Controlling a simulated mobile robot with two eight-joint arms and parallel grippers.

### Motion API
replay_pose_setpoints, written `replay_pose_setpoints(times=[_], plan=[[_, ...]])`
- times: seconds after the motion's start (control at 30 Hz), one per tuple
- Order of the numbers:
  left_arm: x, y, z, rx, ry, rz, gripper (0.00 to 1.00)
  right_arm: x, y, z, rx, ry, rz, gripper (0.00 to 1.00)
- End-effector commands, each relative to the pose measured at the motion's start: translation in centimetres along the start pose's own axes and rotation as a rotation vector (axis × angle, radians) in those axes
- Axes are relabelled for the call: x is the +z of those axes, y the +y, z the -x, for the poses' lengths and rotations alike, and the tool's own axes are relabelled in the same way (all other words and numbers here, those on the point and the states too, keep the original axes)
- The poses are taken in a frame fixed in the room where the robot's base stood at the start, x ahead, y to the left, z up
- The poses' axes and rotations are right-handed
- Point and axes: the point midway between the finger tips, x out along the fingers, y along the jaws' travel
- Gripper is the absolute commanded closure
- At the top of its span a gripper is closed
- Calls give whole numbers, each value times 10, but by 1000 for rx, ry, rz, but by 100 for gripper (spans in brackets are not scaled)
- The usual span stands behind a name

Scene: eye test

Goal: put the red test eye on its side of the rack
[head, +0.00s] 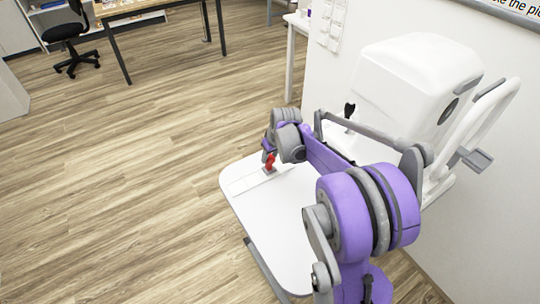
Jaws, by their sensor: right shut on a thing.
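The red test eye (270,162) is a small red thing near the left part of the white table. My right gripper (269,150) is at the red test eye and shut on it, and my wrist hides part of the gripper. A thin pale strip (247,183) lies on the table just below and left of the red test eye. I cannot tell whether this strip is the rack, or whether the red test eye touches it. My left gripper is not in view.
A large white machine (415,75) stands at the table's back right, by the wall. A small black upright thing (349,109) is beside it. The front of the white tabletop (275,235) is clear. A desk (150,12) and black chair (68,32) stand far back left.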

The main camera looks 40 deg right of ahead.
Motion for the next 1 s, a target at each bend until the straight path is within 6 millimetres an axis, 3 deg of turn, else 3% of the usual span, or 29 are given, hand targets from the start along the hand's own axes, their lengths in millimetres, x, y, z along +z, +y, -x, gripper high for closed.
replay_pose_setpoints(times=[0.63, 0.67, 0.7, 0.83, 1.0], plan=[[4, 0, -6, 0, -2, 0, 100, 3, 0, -9, 0, 0, 0, 90], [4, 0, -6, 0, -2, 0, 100, 3, 0, -9, 0, 0, 0, 55], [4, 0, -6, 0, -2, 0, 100, 3, 0, -9, 0, 0, 0, 48], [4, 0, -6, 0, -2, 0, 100, 3, 0, -9, 0, 0, 0, 24], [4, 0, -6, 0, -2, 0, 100, 3, 0, -9, 0, 0, 0, 24]])
